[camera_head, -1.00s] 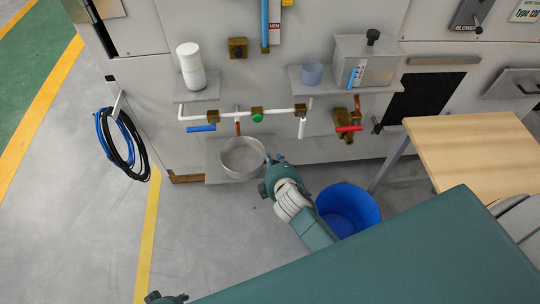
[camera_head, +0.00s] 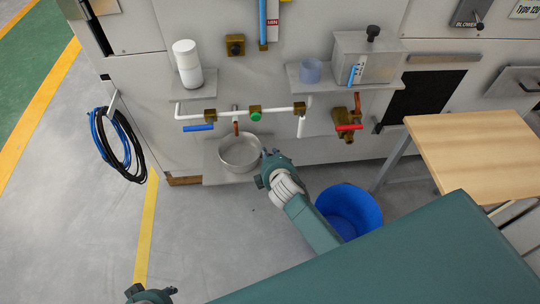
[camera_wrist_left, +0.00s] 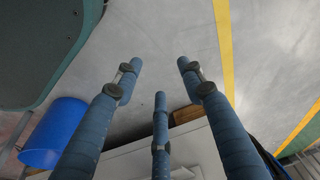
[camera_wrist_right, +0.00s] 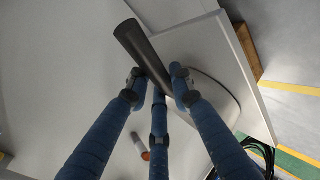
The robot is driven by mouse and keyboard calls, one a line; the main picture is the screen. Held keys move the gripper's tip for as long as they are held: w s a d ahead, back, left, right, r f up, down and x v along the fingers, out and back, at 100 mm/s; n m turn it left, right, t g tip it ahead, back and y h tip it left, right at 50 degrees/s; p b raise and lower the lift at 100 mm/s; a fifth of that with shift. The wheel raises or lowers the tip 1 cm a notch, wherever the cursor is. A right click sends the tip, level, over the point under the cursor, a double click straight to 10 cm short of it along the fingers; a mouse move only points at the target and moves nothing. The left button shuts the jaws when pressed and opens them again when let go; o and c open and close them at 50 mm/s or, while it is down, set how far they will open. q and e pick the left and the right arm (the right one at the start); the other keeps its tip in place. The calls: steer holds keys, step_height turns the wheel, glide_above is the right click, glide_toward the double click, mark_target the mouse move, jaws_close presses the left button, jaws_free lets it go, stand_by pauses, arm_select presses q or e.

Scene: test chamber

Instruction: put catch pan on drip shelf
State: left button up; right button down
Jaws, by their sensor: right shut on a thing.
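The catch pan (camera_head: 240,153) is a round, light grey metal bowl, open side up, in the head view. It is over the low drip shelf (camera_head: 211,174) at the foot of the wall, under the pipe outlet; I cannot tell if it rests on it. My right gripper (camera_head: 266,158) is shut on the pan's right side. In the right wrist view a dark, elongated part of the held pan (camera_wrist_right: 150,57) passes between the fingers (camera_wrist_right: 160,80). My left gripper (camera_head: 150,294) is at the bottom edge; the left wrist view shows its fingers (camera_wrist_left: 159,75) apart and empty.
White pipework (camera_head: 230,113) with a blue-handled valve (camera_head: 198,128) hangs just above the pan. A blue bucket (camera_head: 349,211) stands beside my right arm. A wooden table (camera_head: 470,155) is at right. Coiled cables (camera_head: 122,145) hang at left. The floor at left is clear.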

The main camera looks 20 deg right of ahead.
steer(key=c, duration=1.5)
jaws_free()
steer(key=shift+c, duration=0.2)
steer(key=shift+s+r, duration=0.15)
steer(key=p+v, duration=0.4)
steer(key=v, duration=0.8)
arm_select(q)
steer(key=s+f, duration=0.4)
steer(key=f, duration=0.7)
steer(key=shift+a+g, duration=0.25)
steer(key=shift+g, duration=0.15)
arm_select(e)
steer(key=s+f+m+g+y, duration=0.2)
steer(key=s+f+m+g, duration=0.7)
steer(key=s+f, duration=1.5)
steer(key=shift+s+a+m, duration=0.35)
steer(key=shift+s+m, duration=0.45)
steer(key=shift+m, duration=0.1)
arm_select(q)
steer(key=shift+s, duration=0.1)
